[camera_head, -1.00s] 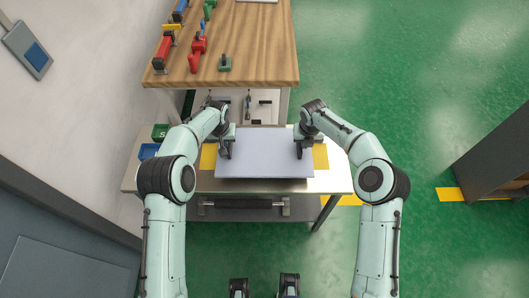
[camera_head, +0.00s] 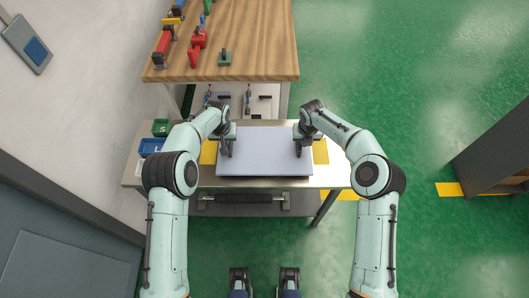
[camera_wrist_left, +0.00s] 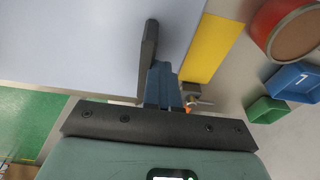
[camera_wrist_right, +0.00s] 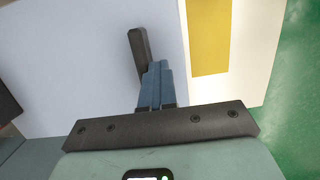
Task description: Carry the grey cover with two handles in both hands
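The grey cover (camera_head: 264,150) is a flat, pale rectangular sheet over the middle of the metal table (camera_head: 335,178). It looks level; I cannot tell whether it rests on the table or is a little above it. My left gripper (camera_head: 229,150) is at its left side, shut around a dark upright handle (camera_wrist_left: 148,48). My right gripper (camera_head: 298,150) is at its right side, shut around the other dark handle (camera_wrist_right: 139,50). The fingers hide part of each handle.
A wooden workbench (camera_head: 240,62) with red, blue and green tools stands behind the table. A green bin (camera_head: 160,128) and a blue bin (camera_head: 151,147) are at the table's left. Yellow patches (camera_head: 320,152) flank the cover.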

